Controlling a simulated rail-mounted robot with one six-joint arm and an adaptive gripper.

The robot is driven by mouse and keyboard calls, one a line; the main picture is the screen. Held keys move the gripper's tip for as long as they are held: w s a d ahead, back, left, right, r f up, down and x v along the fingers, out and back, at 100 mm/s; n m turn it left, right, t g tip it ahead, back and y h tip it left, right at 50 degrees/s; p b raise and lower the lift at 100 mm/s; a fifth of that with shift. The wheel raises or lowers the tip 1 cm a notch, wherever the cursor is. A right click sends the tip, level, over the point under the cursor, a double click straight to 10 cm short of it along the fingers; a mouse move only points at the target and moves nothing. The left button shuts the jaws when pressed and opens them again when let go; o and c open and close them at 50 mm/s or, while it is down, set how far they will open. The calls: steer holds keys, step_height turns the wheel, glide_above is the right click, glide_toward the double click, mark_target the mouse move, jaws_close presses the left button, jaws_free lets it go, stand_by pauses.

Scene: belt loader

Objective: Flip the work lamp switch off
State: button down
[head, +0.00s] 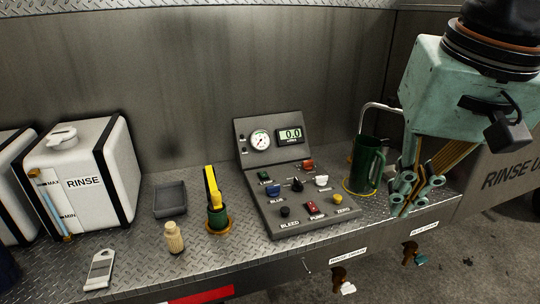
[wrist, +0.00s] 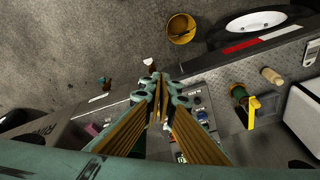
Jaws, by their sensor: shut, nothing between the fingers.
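A grey control panel (head: 268,215) stands on the metal deck, with several coloured knobs and switches, a round gauge (head: 259,141) and a display reading 0.0 (head: 290,136). A red switch (head: 312,208) sits above the PUMP label, and an orange-red one (head: 308,165) is at the upper right. I cannot read which control is the work lamp switch. My gripper (head: 409,200) is shut and empty, right of the panel and apart from its controls. In the wrist view, my gripper (wrist: 159,90) points down and partly hides the panel (wrist: 199,100).
A green mug (head: 366,166) stands between panel and gripper, by a curved metal pipe (head: 372,106). Left are a yellow-handled green object (head: 214,190), small bottle (head: 174,238), grey tray (head: 170,199) and RINSE tank (head: 82,180). Drain valves (head: 343,281) hang below the deck edge.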

steer(key=w+a+r+m+g+p, duration=0.1)
steer(key=w+a+r+m+p, duration=0.15)
steer(key=w, duration=0.55)
steer(key=w+a+r+m+p, duration=0.1)
steer(key=w+r+p, duration=0.2)
steer(key=w, duration=0.5)
steer(key=m+g+p, duration=0.4)
steer(key=m+p, duration=0.4)
steer(key=p, duration=0.9)
glide_above(267, 175)
steer(key=w, duration=0.2)
step_height(267, 175, down, 18)
steer(key=r, duration=0.1)
steer(key=shift+a+f+m+h, duration=0.15)
steer(key=shift+a+f+h, duration=0.05)
steer(key=shift+f, duration=0.25)
steer(key=shift+a+f+m+h, duration=0.1)
steer(key=shift+a+f+h, duration=0.1)
steer(key=shift+f, duration=0.25)
steer(key=shift+f, duration=0.1)
steer(key=shift+s+d+f+p, duration=0.15)
steer(key=shift+s+f+p, duration=0.2)
steer(key=shift+f, duration=1.95)
steer(key=shift+s+d+f+p, duration=0.1)
steer(key=shift+s+f+p, duration=0.15)
steer(key=shift+f, duration=2)
steer(key=shift+s+d+f+p, duration=0.15)
steer(key=shift+s+f+p, duration=0.2)
steer(key=shift+f, duration=1.95)
